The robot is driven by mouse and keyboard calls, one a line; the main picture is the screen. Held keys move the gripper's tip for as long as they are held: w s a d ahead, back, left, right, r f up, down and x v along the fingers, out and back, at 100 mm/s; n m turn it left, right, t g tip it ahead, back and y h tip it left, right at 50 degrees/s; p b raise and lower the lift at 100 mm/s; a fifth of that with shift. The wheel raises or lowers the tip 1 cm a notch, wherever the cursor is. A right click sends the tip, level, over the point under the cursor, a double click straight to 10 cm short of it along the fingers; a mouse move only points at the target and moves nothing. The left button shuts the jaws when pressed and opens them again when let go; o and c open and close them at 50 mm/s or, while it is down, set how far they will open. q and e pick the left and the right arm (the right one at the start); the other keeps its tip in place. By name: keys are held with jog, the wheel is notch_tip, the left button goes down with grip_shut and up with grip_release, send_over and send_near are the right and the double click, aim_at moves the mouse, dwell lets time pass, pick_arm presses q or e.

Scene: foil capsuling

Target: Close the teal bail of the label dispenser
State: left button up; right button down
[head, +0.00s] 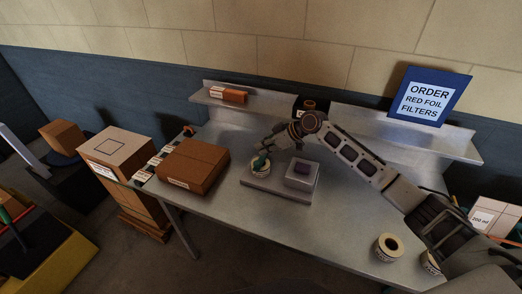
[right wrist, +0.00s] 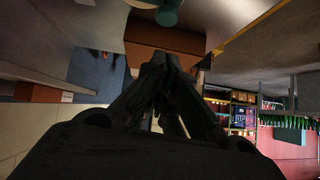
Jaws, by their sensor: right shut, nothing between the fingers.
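My right gripper (head: 267,146) is shut and empty, just above and behind the bail. In the right wrist view the closed fingertips (right wrist: 166,62) are below the teal piece (right wrist: 167,13) in the picture, with a visible gap. My left gripper is out of view.
A brown carton (head: 195,165) stands left of the dispenser. A loose label roll (head: 388,247) lies front right. The table front is clear.

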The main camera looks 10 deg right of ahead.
jog(key=b+v, duration=0.1)
jog(key=v, duration=0.7)
jog(key=shift+s+b, duration=0.3)
jog(key=shift+b, duration=0.05)
jog(key=shift+a, duration=0.15)
